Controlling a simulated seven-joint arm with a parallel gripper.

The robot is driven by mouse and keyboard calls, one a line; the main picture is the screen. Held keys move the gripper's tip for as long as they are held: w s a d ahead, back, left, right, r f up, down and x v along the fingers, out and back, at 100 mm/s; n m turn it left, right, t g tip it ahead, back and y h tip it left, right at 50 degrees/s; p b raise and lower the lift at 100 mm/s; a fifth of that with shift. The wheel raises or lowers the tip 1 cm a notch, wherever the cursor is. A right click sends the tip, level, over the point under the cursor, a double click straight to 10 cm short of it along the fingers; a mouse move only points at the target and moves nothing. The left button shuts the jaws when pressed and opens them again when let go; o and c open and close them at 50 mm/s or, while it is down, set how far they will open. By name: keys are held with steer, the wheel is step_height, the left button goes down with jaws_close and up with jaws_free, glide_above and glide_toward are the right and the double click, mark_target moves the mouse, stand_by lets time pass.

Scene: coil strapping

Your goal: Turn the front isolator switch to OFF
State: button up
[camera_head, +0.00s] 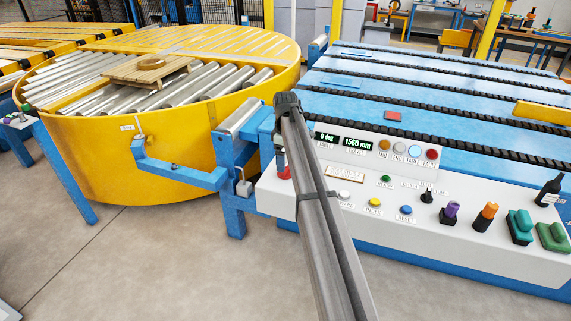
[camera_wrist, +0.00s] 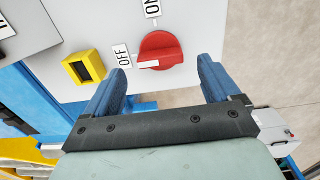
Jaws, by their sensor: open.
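The front isolator switch (camera_wrist: 162,50) is a round red knob on a light grey panel in the wrist view. Its white mark lies at the left side of the knob, pointing left beside the OFF label (camera_wrist: 121,55). The ON label (camera_wrist: 152,8) is above the knob. My gripper (camera_wrist: 162,72) is open, with one blue finger to the lower left and one to the lower right of the knob. The knob shows in the gap beyond the fingertips; I see no clear contact.
A yellow square frame (camera_wrist: 83,67) sits on the panel left of the switch. In the head view, the control console (camera_head: 330,215) carries several buttons and switches. A yellow roller turntable (camera_head: 100,160) stands left, and a blue conveyor (camera_head: 450,100) lies behind the console.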

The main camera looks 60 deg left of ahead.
step_height(320, 180, up, 10)
steer(key=shift+r, duration=0.15)
stand_by(0.7)
